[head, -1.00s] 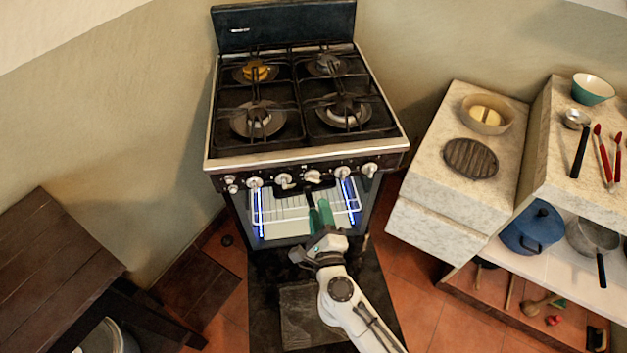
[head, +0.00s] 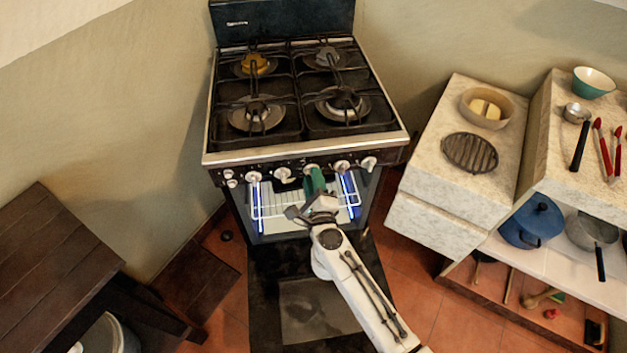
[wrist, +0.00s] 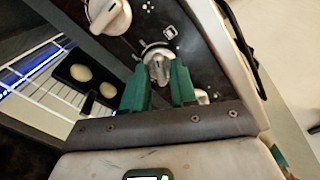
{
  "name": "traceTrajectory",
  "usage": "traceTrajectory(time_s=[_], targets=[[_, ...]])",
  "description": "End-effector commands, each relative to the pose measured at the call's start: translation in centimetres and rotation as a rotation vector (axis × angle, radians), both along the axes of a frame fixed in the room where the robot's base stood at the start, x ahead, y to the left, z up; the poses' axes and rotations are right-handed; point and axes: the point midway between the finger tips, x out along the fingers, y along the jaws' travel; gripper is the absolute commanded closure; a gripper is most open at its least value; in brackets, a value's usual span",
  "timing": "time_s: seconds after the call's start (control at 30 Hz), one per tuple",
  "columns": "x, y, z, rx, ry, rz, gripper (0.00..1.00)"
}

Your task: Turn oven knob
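The stove (head: 300,153) stands ahead with a row of white knobs on its dark front panel. The oven knob (wrist: 158,68) at my gripper shows in the wrist view; in the head view my green fingers cover its place, mid-right in the row. My gripper (wrist: 160,75) is open, with one green finger at each side of this knob. I cannot tell whether the fingers touch it. In the head view my gripper (head: 314,178) is up at the panel. Another knob (wrist: 108,14) shows at the upper left of the wrist view.
The oven door (head: 300,310) is open and lowered below my arm. The lit oven holds a white wire rack (head: 285,205); a dark pan (wrist: 85,75) with two pale round things shows there. A marble counter (head: 440,160) stands right, a dark wooden table (head: 60,260) left.

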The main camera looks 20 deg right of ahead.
Motion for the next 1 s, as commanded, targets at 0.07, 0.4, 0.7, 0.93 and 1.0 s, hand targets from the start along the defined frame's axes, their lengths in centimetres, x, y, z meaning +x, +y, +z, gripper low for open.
traceTrajectory(time_s=[0.07, 0.4, 0.7, 0.93, 1.0], targets=[[-0.01, 0.01, 0.0, 0.0, 0.0, 0.0, 0.81], [-0.02, 0.03, -0.01, 0.0, 0.0, 0.0, 1.0], [-0.03, 0.06, 0.03, -0.022, 0.006, 0.001, 1.0], [-0.03, 0.13, 0.16, -0.123, 0.031, 0.002, 1.0], [-0.04, 0.15, 0.21, -0.173, 0.043, 0.002, 1.0]])
